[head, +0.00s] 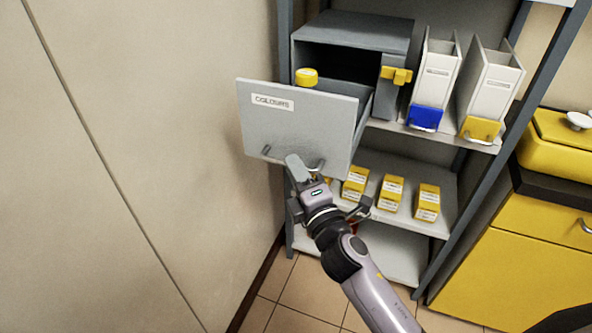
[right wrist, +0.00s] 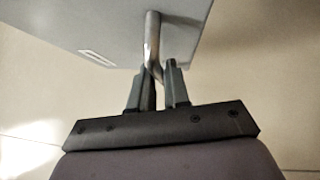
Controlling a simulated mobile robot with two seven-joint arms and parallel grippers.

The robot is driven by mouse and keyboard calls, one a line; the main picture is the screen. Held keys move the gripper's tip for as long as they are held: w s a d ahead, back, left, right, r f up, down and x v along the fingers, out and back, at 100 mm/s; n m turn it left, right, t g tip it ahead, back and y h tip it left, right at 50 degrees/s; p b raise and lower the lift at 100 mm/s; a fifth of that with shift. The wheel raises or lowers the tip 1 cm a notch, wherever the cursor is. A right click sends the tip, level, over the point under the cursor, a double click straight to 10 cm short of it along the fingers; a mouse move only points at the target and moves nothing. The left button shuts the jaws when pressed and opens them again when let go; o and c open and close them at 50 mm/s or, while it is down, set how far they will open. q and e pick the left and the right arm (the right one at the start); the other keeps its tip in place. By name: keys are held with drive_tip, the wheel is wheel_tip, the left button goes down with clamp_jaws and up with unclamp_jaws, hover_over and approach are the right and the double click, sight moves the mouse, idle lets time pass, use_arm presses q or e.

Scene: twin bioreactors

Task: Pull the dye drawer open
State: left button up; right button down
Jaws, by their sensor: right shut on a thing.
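The dye drawer (head: 303,120) has a grey front with a label reading "COLOURS". My right gripper (head: 300,165) is at this handle. In the right wrist view the fingers (right wrist: 159,88) are shut on the handle (right wrist: 152,42). My left gripper is not in view.
A yellow latch-like piece (head: 397,75) is on the housing's right side. Two white holders with a blue (head: 425,118) and a yellow front (head: 481,129) stand right of it. Yellow boxes (head: 391,192) sit on the shelf below. A wall (head: 150,130) is close on the left; a yellow cabinet (head: 520,255) is at right.

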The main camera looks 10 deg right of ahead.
drive_tip(key=shift+s, duration=0.1)
idle(0.3)
drive_tip(key=c, duration=1.2)
unclamp_jaws()
drive_tip(key=shift+o, duration=0.2)
drive_tip(key=r+b+v, duration=0.1)
drive_tip(key=v, duration=0.6)
drive_tip(key=shift+f, duration=0.45)
drive_tip(key=shift+s+f, duration=0.1)
drive_tip(key=s+d+f+m+g+h+p, duration=0.1)
drive_tip(key=s+d+f+m+g, duration=0.3)
drive_tip(key=s+f+m, duration=0.4)
drive_tip(key=s+d+f+m+g+p, duration=0.2)
drive_tip(key=s+d+f+m+g, duration=0.2)
drive_tip(key=s+f+m, duration=0.5)
wheel_tip(320, 180, down, 3)
drive_tip(key=m, duration=0.2)
drive_tip(key=shift+m+g+h, duration=0.3)
drive_tip(key=shift+g+h, duration=0.1)
